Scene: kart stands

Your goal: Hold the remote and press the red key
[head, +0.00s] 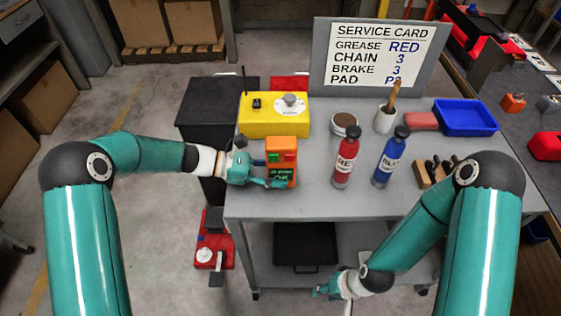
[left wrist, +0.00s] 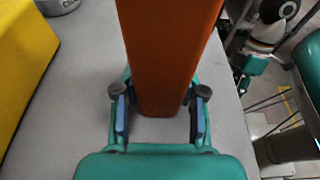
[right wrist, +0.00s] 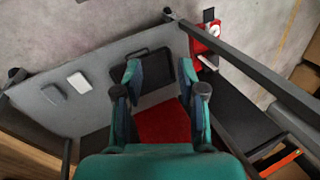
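The orange remote (head: 282,144) stands at the left front of the grey cart top. Its face shows a red key (head: 274,157), a green key (head: 290,156) and a green display reading OK. My left gripper (head: 262,168) is at the remote's left side. In the left wrist view the fingers stand apart on either side of the remote (left wrist: 165,60), with narrow gaps seeming to show. My right gripper (head: 326,290) is low in front of the cart, away from the remote. In the right wrist view its fingers (right wrist: 160,100) are apart and empty.
On the cart top (head: 320,205) stand a yellow box (head: 262,124), a red bottle (head: 345,160), a blue bottle (head: 389,158), a brown-topped tin (head: 345,124) and a blue tray (head: 465,117). A black tray (head: 305,243) lies on the lower shelf.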

